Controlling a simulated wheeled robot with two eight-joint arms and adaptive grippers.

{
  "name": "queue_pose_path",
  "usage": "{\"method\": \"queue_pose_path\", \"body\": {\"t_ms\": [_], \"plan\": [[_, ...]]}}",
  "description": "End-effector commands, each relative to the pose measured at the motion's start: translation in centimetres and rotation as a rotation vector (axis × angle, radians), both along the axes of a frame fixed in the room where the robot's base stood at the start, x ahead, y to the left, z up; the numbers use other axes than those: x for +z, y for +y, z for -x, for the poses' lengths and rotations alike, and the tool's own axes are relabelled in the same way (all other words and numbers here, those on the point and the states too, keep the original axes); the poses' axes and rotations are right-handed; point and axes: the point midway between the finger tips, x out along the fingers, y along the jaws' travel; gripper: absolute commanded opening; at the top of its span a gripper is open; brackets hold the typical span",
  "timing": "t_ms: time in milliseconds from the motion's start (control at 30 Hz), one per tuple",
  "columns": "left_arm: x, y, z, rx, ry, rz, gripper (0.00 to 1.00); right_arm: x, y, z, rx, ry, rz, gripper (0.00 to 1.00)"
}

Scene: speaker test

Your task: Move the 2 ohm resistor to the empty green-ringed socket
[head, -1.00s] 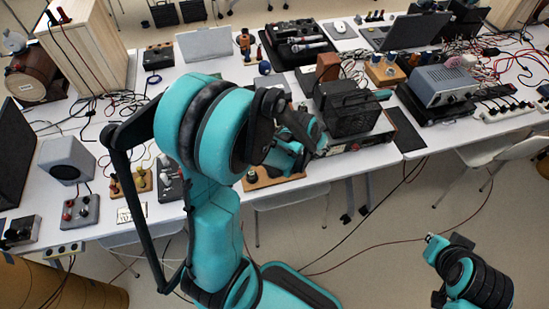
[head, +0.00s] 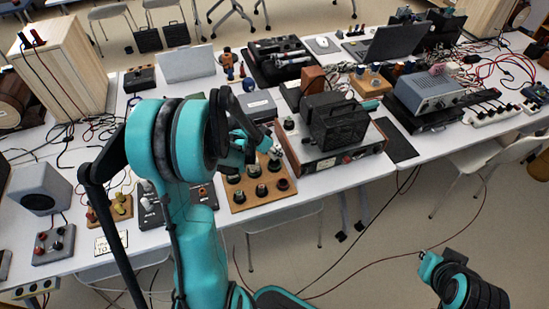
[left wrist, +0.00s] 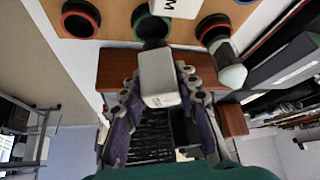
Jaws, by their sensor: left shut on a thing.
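The wooden board (head: 245,203) with several dark sockets lies on the table beside my left arm. My left gripper (head: 268,150) is over the board's far edge. In the left wrist view, the left gripper (left wrist: 160,100) is shut on a pale block-shaped resistor (left wrist: 158,76), whose small print I cannot read. A green-ringed socket (left wrist: 151,28) is just beyond the resistor's dark end; I cannot tell if they touch. Red-ringed sockets (left wrist: 80,19) are on either side. My right gripper (head: 429,265) is low at the right, away from the table; its fingers are unclear.
A black-grilled unit (head: 338,122) on a wide instrument (head: 330,160) stands right of the board. A small switch box (head: 203,195) is to its left. A pale rounded piece (left wrist: 230,70) is close to the left gripper.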

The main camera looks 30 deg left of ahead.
Motion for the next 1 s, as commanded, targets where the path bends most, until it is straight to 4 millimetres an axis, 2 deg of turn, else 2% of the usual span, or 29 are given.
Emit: {"method": "queue_pose_path", "body": {"t_ms": [200,467,700,733,800,1000], "plan": [[-3.5,0.0,0.0,0.000,0.000,0.000,0.00,-2.0,0.0,0.0,0.000,0.000,0.000,0.00],[-3.5,-0.1,0.0,0.000,0.000,0.000,0.00,-1.9,0.0,0.0,0.000,0.000,0.000,0.00],[-4.3,-0.1,0.0,0.001,0.000,-0.001,0.00,-2.6,0.0,0.0,0.000,0.000,0.000,0.00],[-4.2,-0.1,0.0,0.001,0.000,-0.001,0.35,-2.6,0.0,0.0,0.000,0.000,0.000,0.00],[-4.1,-0.1,0.0,0.001,0.001,-0.001,0.51,-2.5,0.0,0.0,0.000,0.000,0.000,0.00],[-4.1,-0.1,0.0,0.001,0.000,-0.001,0.51,-2.5,0.0,0.0,0.000,0.000,0.000,0.00]]}}
